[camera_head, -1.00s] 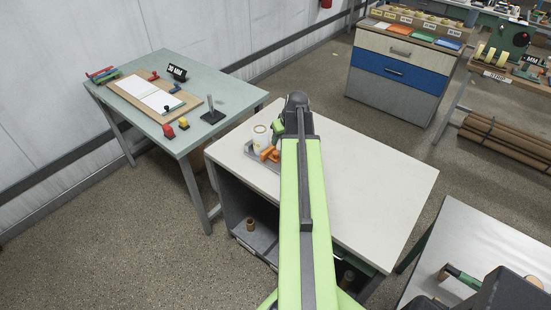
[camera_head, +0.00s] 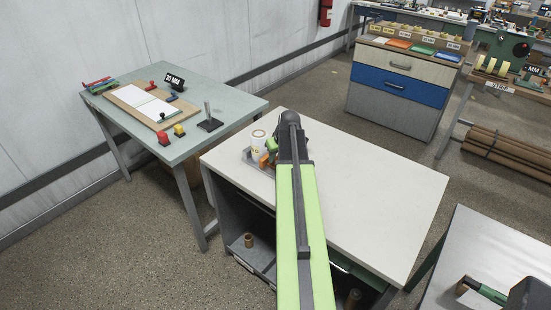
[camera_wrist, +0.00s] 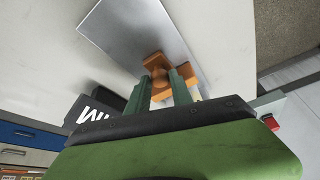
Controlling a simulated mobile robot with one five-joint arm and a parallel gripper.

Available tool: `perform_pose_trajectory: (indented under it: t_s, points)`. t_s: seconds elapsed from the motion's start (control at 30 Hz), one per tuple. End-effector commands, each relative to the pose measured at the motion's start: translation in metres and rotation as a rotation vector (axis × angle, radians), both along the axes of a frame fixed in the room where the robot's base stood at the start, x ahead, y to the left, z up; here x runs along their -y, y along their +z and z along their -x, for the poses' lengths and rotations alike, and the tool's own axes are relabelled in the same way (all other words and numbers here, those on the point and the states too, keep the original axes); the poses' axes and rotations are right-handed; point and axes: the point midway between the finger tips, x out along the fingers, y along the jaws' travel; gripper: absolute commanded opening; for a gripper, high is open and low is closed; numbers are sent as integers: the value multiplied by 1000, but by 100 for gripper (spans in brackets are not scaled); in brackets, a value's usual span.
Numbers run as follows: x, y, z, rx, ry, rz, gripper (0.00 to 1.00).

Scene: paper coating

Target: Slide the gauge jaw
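The orange gauge jaw (camera_wrist: 158,65) lies in front of my gripper in the wrist view, by a flat grey plate (camera_wrist: 140,32). My gripper (camera_wrist: 162,80) has its two green fingers apart, one on each side of the orange part. I cannot tell whether either finger touches it. In the head view, orange parts (camera_head: 270,157) show on the white-topped table's far left corner, beside a white cylinder (camera_head: 257,140) and a grey base (camera_head: 247,156). My arm covers much of this spot, and a green finger (camera_head: 271,145) shows close to the orange parts.
The white tabletop (camera_head: 370,190) is clear right of my arm. A green-grey table (camera_head: 225,102) with a paper board (camera_head: 150,115), red and yellow blocks and a dark stand (camera_head: 210,123) is at left. A drawer cabinet (camera_head: 400,92) stands behind. Another bench (camera_head: 495,245) is at lower right.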

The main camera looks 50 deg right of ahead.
Motion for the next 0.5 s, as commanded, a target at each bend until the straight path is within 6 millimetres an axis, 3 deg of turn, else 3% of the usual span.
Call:
perform_pose_trajectory:
  t_s: [0.03,0.2,0.5]
  points:
    - [0,0,0,0,0,0,19]
    - [0,0,0,0,1,0,0]
    - [0,0,0,0,1,0,0]
